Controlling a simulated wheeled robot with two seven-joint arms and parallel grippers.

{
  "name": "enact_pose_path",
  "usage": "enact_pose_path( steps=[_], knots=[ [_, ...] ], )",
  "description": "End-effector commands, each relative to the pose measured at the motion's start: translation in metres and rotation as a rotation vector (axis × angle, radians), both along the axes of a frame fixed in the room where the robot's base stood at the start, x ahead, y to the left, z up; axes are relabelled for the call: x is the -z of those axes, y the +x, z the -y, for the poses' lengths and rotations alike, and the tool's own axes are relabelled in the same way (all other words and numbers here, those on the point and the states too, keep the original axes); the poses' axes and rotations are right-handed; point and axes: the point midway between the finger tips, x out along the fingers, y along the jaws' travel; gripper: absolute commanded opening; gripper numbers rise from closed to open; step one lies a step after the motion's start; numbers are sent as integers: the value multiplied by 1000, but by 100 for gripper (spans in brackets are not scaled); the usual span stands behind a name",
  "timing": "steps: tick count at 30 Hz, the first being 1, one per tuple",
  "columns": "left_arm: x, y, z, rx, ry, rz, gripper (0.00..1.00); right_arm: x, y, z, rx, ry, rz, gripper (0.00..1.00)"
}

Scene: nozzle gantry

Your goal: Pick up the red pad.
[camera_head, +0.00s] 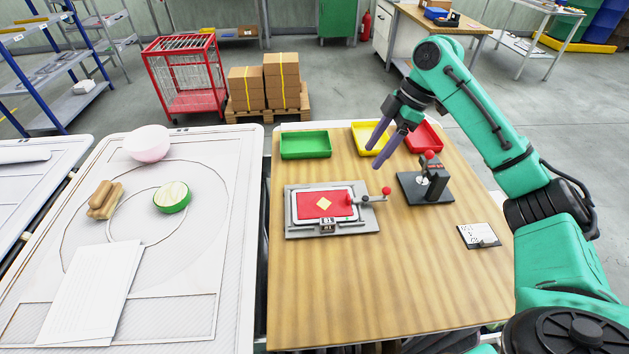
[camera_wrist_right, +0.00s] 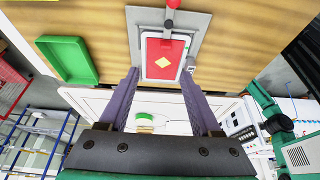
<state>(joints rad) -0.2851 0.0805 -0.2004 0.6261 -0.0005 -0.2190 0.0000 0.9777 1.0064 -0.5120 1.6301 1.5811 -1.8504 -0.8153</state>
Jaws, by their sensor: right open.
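The red pad (camera_head: 309,207) has a yellow diamond at its centre and lies flat in a white-rimmed, grey metal fixture (camera_head: 361,222) on the wooden table. It also shows in the right wrist view (camera_wrist_right: 157,50), beyond and between the fingertips. A lever with a red knob (camera_head: 386,190) sticks out from the fixture's right side. My right gripper (camera_head: 374,158) is open and empty, in the air above the table, behind and to the right of the pad. Its two purple fingers (camera_wrist_right: 159,74) are spread wide in the wrist view. My left gripper is not in view.
Green (camera_head: 305,145), yellow (camera_head: 367,134) and red (camera_head: 424,136) trays line the table's back. A black stand with a red knob (camera_head: 429,182) is right of the fixture. A small card (camera_head: 478,235) lies at the right. The front tabletop (camera_head: 370,290) is clear.

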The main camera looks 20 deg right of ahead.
Motion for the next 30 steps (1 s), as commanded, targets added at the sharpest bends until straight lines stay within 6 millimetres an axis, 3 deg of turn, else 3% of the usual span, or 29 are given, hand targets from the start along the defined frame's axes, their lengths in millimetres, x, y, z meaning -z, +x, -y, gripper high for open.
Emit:
enact_pose_path(
  steps=[11,21,29,30],
  knots=[
    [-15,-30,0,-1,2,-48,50,75,6,-31,-2,0,-5,65],
    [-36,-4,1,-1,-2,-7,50,125,13,-50,-1,0,-4,65],
    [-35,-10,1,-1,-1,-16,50,134,14,-52,0,-1,-1,65],
    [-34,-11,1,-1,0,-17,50,134,14,-52,0,-1,-1,50]
  ],
)
